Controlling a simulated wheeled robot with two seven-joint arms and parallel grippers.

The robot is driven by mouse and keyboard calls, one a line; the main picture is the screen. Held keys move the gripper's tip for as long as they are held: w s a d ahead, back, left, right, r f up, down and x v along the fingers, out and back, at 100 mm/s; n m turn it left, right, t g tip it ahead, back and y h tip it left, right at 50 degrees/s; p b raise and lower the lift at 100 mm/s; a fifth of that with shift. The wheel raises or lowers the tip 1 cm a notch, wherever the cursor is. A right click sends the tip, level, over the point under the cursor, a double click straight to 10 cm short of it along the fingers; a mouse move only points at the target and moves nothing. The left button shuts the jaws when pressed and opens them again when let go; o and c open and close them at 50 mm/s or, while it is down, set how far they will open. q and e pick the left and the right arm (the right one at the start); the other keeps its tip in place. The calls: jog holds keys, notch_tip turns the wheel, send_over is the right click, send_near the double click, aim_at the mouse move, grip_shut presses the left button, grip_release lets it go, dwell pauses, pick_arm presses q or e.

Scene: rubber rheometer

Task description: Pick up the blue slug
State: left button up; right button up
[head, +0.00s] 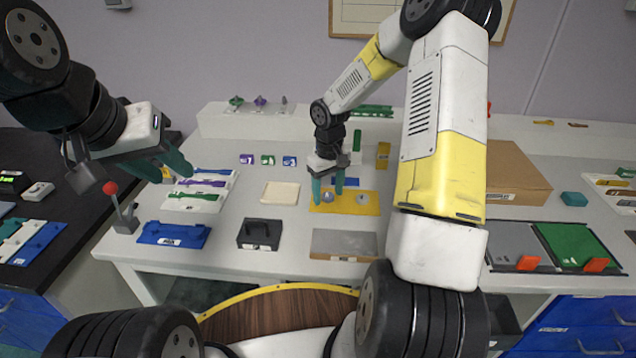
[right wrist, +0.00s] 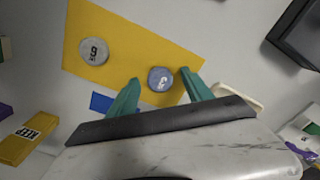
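The blue slug is a small blue-grey disc (head: 328,198) on a yellow mat (head: 352,208) on the white table. In the right wrist view the blue slug (right wrist: 161,79) bears a pale mark like a 3.
A cream pad (head: 280,193), a black case (head: 260,234) and a grey plate (head: 344,243) lie near the mat. A yellow block (head: 382,155) stands behind it. A cardboard box (head: 517,181) is at the right. A red-knobbed lever (head: 120,208) stands near my left gripper.

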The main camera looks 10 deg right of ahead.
grip_shut()
jog(key=shift+r, duration=0.1)
